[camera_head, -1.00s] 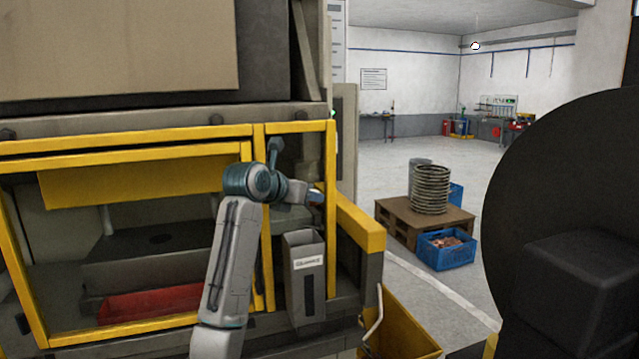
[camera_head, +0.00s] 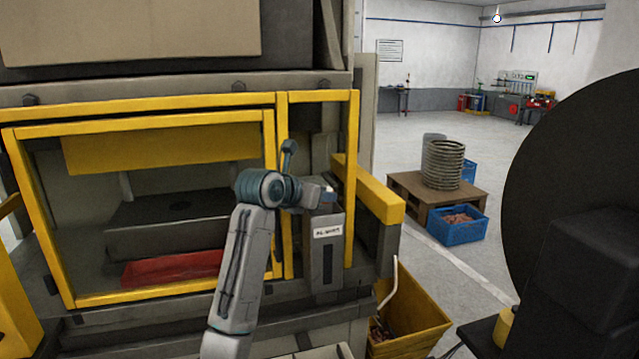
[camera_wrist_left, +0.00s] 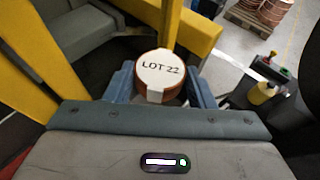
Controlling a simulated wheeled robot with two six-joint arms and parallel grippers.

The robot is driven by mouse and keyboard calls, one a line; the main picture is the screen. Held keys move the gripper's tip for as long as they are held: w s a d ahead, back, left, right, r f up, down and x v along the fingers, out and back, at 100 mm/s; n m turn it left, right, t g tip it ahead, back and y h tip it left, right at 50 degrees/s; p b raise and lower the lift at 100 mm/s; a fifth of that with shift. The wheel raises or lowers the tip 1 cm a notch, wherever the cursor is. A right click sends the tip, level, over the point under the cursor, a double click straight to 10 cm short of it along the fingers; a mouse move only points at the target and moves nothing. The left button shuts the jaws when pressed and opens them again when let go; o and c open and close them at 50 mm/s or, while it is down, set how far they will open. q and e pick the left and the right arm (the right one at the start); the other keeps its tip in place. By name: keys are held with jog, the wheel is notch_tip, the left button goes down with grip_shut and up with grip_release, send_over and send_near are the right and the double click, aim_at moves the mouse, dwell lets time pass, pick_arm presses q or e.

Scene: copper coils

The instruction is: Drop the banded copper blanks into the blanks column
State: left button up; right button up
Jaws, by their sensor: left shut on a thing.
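My left gripper (camera_head: 328,194) is just above the open top of the grey blanks column (camera_head: 327,258), which carries a white label. In the left wrist view its blue fingers (camera_wrist_left: 161,88) are shut on a round copper blank (camera_wrist_left: 160,72). The blank has a white top reading "LOT 22" and a white tab on its near side. In the head view the blank is mostly hidden by the gripper. The column's mouth is hidden beneath the gripper. My right gripper is not in view.
The yellow-framed press (camera_head: 140,110) stands beside the column, with a red tray (camera_head: 172,268) inside. A yellow rail (camera_head: 375,190) is right of the column. A yellow bin (camera_head: 415,315) stands below right. A pallet (camera_head: 410,190) with coils and a blue crate (camera_head: 456,226) are farther back.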

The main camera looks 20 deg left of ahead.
pick_arm(q)
jog(key=shift+w+d+f, duration=0.1)
jog(key=shift+w+f, duration=0.15)
jog(key=shift+f, duration=0.2)
jog(key=shift+w+f, duration=0.1)
jog(key=shift+w, duration=0.1)
jog(key=shift+s, duration=0.3)
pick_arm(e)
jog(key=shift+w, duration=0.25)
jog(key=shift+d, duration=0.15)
pick_arm(q)
jog(key=o, duration=1.1)
